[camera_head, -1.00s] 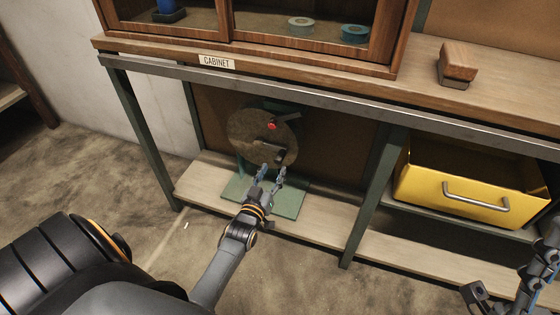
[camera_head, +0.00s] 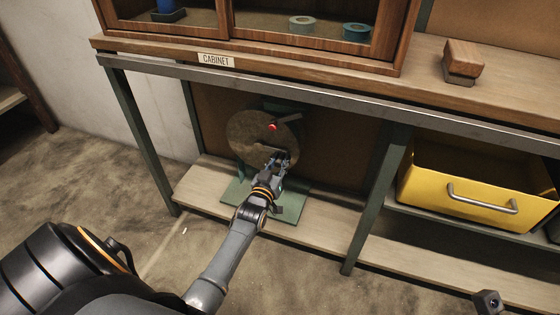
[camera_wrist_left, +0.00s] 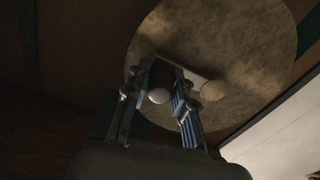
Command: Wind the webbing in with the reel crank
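The reel is a round, brownish disc (camera_head: 245,132) on a green stand with a green base plate (camera_head: 290,207), on the low shelf under the bench. A red knob (camera_head: 272,127) shows near its hub, with a dark arm beside it. My left gripper (camera_head: 279,160) is at the disc's lower front and covers the crank there. In the left wrist view, the disc (camera_wrist_left: 225,45) fills the upper right. The webbing cannot be made out clearly.
A bench post (camera_head: 375,200) stands right of the reel. A yellow drawer bin (camera_head: 450,190) sits farther right. The bench edge (camera_head: 300,97) overhangs the reel. A wooden block (camera_head: 463,60) and a glazed cabinet (camera_head: 315,58) are on top.

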